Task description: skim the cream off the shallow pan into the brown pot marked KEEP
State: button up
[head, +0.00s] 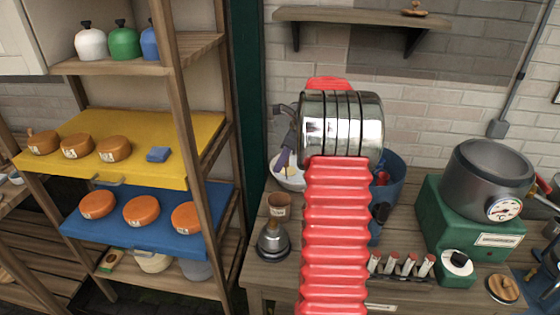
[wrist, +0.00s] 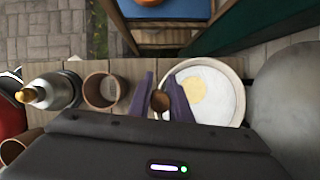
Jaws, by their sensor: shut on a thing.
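The shallow pan (wrist: 236,88) is round and pale, with white liquid and a yellowish cream patch (wrist: 194,90) in its left half. In the head view the pan (head: 297,186) is partly hidden behind my arm. My gripper (wrist: 160,100) has purple fingers and is shut on a small brown spoon (wrist: 160,104), whose bowl appears at the pan's left rim. I cannot tell its height above the rim. My gripper also shows in the head view (head: 284,160), over the pan. A brown pot (wrist: 103,90) stands left of the pan; its marking in the head view (head: 279,204) is unreadable.
A metal vessel with a brass top (wrist: 48,91) stands beside the pot. Another brown pot (wrist: 13,150) is partly visible. A blue tub (head: 392,170) is right of my arm; a green machine with a grey drum (head: 482,180) stands farther right. A shelf post (head: 185,130) rises left of the bench.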

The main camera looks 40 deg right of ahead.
jog(key=shift+s, duration=2.2)
jog(key=w+d+r, duration=0.2)
jog(key=d+r, duration=0.1)
jog(key=r, duration=0.6)
jog(key=shift+w+d, duration=0.25)
jog(key=shift+d, duration=0.05)
dwell(0.3)
jog(key=shift+a, duration=0.1)
dwell(0.4)
